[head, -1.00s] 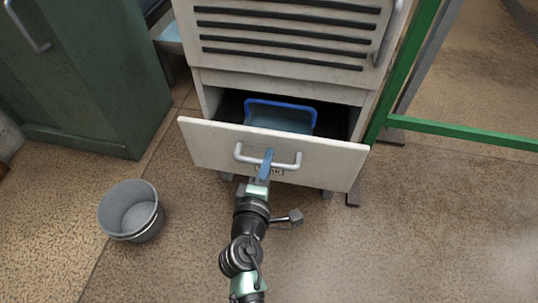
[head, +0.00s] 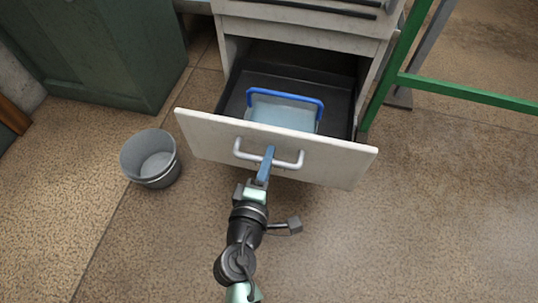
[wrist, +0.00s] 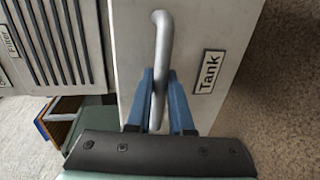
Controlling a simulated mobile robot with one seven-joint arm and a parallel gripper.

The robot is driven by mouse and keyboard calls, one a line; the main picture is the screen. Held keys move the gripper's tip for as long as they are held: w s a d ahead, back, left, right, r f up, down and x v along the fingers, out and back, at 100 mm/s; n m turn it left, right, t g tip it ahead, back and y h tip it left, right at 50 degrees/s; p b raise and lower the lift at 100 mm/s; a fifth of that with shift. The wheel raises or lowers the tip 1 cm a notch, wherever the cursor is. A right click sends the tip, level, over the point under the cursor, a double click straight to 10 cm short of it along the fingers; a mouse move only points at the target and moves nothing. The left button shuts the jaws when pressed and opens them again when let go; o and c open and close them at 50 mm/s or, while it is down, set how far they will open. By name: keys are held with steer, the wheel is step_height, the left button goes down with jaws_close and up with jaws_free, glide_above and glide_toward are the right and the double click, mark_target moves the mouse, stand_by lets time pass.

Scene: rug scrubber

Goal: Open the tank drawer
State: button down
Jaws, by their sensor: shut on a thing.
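The tank drawer (head: 215,138) is pulled well out of the pale cabinet in the head view, and its dark inside shows. A blue-rimmed container (head: 285,112) sits in it. My gripper (head: 267,158) is shut on the drawer's grey bar handle (head: 290,163), near the handle's middle. In the wrist view, the blue fingers of my gripper (wrist: 158,105) lie on both sides of the handle (wrist: 160,55). The label "Tank" (wrist: 208,72) is on the drawer front beside it.
A grey bucket (head: 151,158) stands on the floor left of the drawer. A dark green cabinet (head: 100,50) is at the back left. A green frame (head: 465,94) stands at the right. The floor at the lower right is clear.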

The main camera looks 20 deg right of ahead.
steer(key=c, duration=0.8)
jaws_free()
steer(key=p+v, duration=0.3)
steer(key=v, duration=1)
